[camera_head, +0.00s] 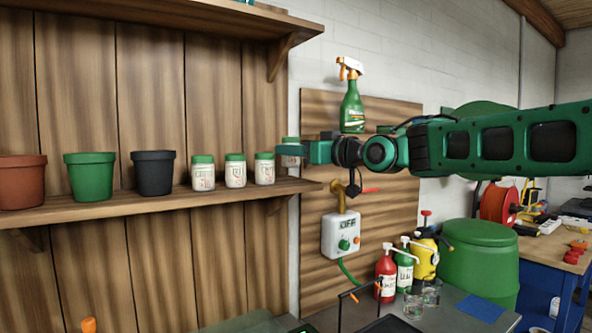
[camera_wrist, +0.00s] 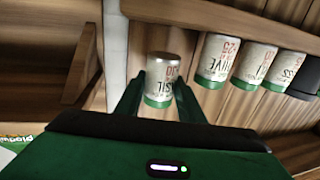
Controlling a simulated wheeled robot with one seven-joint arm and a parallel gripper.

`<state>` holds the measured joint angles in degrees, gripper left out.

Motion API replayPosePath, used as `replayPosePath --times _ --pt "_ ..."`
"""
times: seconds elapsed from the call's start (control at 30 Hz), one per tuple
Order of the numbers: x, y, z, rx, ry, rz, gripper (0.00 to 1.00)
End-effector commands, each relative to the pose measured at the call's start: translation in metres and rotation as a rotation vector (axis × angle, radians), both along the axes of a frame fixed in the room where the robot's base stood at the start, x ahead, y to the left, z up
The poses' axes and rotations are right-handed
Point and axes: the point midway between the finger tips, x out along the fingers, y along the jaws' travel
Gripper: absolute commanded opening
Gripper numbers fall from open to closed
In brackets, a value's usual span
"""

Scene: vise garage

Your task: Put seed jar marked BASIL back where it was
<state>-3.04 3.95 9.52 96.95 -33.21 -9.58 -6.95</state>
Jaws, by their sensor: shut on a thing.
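The BASIL seed jar (camera_head: 291,160) is white with a green lid, at the right end of the jar row in the head view. Its label shows part of the name in the wrist view (camera_wrist: 160,72), where it appears upside down. My gripper (camera_head: 291,150) reaches in from the right and is shut on the jar. In the wrist view my two fingers (camera_wrist: 158,92) stand on either side of it. The jar sits higher than its neighbours in the head view, seemingly just above the end of the wooden shelf (camera_head: 130,206).
Three similar jars stand left of it: the nearest (camera_head: 264,170), a middle one (camera_head: 235,172) and a left one (camera_head: 203,175). Dark (camera_head: 153,173), green (camera_head: 90,176) and terracotta (camera_head: 22,183) pots stand further left. An upper shelf (camera_head: 200,15) overhangs.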

Motion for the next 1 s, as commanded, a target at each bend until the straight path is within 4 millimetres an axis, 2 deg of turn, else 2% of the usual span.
replayPosePath --times 0.3,0.6,0.63,0.7,1.0 --pt "-0.001 0.003 -0.035 -0.001 0.001 0.004 0.12" --pt "-0.001 0.003 -0.037 0.000 0.000 0.004 0.12" --pt "-0.001 0.003 -0.038 0.000 0.000 0.004 0.40" --pt "-0.001 0.003 -0.037 0.000 0.000 0.004 0.54" --pt "-0.001 0.003 -0.036 -0.001 -0.001 0.003 0.54"
